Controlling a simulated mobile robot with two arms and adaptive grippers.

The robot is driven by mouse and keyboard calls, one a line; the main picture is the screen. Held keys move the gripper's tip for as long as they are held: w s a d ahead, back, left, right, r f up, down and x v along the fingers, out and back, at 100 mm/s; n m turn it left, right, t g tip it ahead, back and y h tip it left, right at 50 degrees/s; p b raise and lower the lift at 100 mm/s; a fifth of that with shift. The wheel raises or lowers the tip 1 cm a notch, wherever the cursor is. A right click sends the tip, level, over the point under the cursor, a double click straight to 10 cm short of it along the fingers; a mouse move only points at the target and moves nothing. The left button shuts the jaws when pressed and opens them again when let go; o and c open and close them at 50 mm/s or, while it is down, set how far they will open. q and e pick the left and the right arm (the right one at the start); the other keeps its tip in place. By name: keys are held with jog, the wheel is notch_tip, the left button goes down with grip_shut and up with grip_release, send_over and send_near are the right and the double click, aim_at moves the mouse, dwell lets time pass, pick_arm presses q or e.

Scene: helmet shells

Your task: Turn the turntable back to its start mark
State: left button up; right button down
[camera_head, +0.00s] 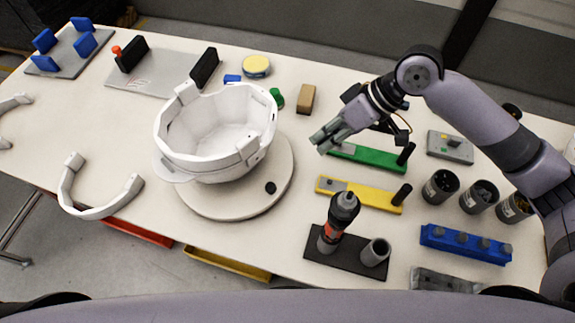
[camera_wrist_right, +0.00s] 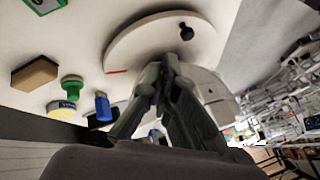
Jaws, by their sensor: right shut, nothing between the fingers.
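The round off-white turntable (camera_head: 225,207) sits on the table and bears a white open helmet shell (camera_head: 215,140). A black knob (camera_head: 270,188) stands near the turntable's front right rim; in the right wrist view the knob (camera_wrist_right: 187,32) shows beyond my fingertips. A short red mark (camera_wrist_right: 117,71) lies at the turntable's edge in the right wrist view; I cannot make it out in the head view. My right gripper (camera_head: 318,145) is shut and empty, to the right of the turntable and apart from the knob. My left gripper is not in view.
A green tool rest (camera_head: 368,157) and a yellow one (camera_head: 345,190) lie right of the turntable. A screwdriver-like tool stands in a dark holder (camera_head: 345,262) in front. A tan block (camera_head: 306,98) lies behind. A white C-shaped part (camera_head: 100,211) lies at the left front edge.

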jog(key=f, duration=0.2)
jog(key=p, duration=0.1)
send_over(283, 182)
jog(key=w+d, duration=0.2)
jog(key=d, duration=0.1)
jog(key=f, duration=0.7)
jog(key=shift+w+a+f, duration=0.15)
jog(key=shift+w+f, duration=0.05)
jog(key=shift+f, duration=0.15)
jog(key=shift+s+a+f+p, duration=0.15)
jog(key=shift+s+a+p, duration=0.45)
jog(key=shift+s+a, duration=0.6)
jog(key=shift+a, duration=0.05)
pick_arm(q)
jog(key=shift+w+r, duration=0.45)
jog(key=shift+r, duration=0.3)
pick_arm(e)
jog(key=shift+f, duration=0.1)
